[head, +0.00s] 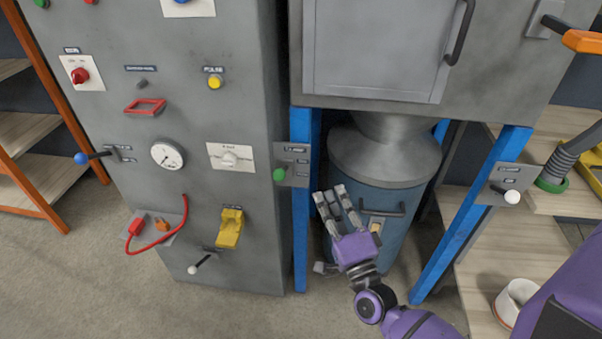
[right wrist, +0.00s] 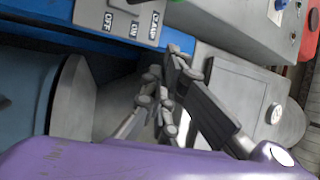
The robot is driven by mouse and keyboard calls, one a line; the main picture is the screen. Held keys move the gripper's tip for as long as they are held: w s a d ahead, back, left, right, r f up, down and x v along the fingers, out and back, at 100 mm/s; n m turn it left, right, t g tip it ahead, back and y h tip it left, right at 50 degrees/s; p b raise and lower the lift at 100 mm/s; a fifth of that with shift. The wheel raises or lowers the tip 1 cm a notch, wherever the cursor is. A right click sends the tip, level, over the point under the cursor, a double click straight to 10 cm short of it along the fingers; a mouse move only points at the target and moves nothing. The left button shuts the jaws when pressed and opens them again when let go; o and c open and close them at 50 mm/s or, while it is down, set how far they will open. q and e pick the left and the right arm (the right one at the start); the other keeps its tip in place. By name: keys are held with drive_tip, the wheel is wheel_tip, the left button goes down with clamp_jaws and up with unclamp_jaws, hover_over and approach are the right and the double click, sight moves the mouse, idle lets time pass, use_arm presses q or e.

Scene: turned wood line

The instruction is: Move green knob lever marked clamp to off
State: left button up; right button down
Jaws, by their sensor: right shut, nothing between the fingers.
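The green knob (head: 280,174) of the clamp lever stands out from a grey plate (head: 292,152) on the blue post left of the hopper. In the right wrist view the plate (right wrist: 92,12) carries the labels CLAMP, ON and OFF, and only a sliver of green shows at the top edge. I cannot tell for sure which label the lever points to. My right gripper (head: 330,193) is shut and empty, to the right of and a little below the green knob, apart from it. Its fingers (right wrist: 165,92) also show in the right wrist view. My left gripper is out of view.
Left of the post, a grey cabinet (head: 195,120) bears a blue knob lever (head: 81,158), a white knob lever (head: 193,269), a yellow switch (head: 229,228) and a red cable (head: 165,240). A blue drum (head: 395,215) stands behind my right gripper. Another white knob lever (head: 512,197) is on the right post.

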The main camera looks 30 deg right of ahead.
sight(282, 171)
drive_tip(key=p+x, duration=0.2)
drive_tip(key=x, duration=0.8)
drive_tip(key=shift+s+a+f, duration=0.1)
drive_tip(key=shift+a+f, duration=0.05)
drive_tip(key=shift+a, duration=0.5)
drive_tip(key=shift+s+a+f, duration=0.1)
drive_tip(key=shift+a+f, duration=0.1)
drive_tip(key=shift+a, duration=0.4)
drive_tip(key=shift+s+a+f, duration=0.1)
drive_tip(key=shift+a+f, duration=0.05)
drive_tip(key=shift+a, duration=0.5)
